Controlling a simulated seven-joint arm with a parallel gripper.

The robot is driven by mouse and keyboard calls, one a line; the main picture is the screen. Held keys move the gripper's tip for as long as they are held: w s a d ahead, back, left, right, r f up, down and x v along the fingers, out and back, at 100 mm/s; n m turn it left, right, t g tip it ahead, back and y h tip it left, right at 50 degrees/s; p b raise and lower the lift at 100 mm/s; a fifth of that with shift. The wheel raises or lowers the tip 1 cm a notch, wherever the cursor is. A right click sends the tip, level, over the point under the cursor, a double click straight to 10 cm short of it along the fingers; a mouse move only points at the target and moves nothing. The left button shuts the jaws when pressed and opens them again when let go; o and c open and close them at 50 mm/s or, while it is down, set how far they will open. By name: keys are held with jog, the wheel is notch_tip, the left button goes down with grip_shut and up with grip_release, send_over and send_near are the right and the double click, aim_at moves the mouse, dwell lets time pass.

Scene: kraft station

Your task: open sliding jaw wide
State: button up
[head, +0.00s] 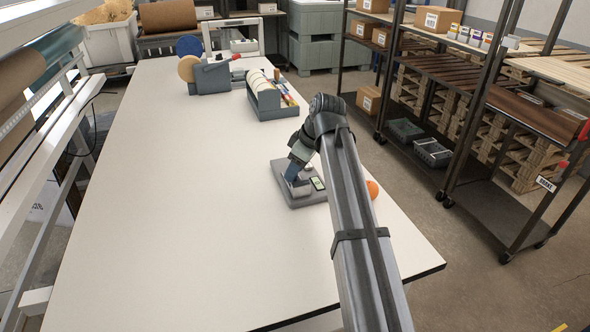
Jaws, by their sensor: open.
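A flat grey device (303,202) lies on the white table, towards its right side. It has a small panel with a green-white display (317,184) and raised light grey blocks (300,189) on top. Which block is the sliding jaw, and how wide it stands, I cannot tell at this size. My gripper (293,174) points down right over the device at those blocks, with its jaws open. The fingertips are small and partly hidden, so I cannot tell whether they touch the device. My arm covers part of the area to its right.
An orange ball (373,189) shows just right of my arm. A grey rack with rolls (268,99) and a tape dispenser (210,77) stand at the far end of the table (185,210). The left and near parts of the tabletop are clear. Shelving stands to the right.

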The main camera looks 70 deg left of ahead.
jog(key=shift+s+a+f, duration=0.1)
jog(key=shift+f, duration=0.2)
grip_shut()
dwell(0.6)
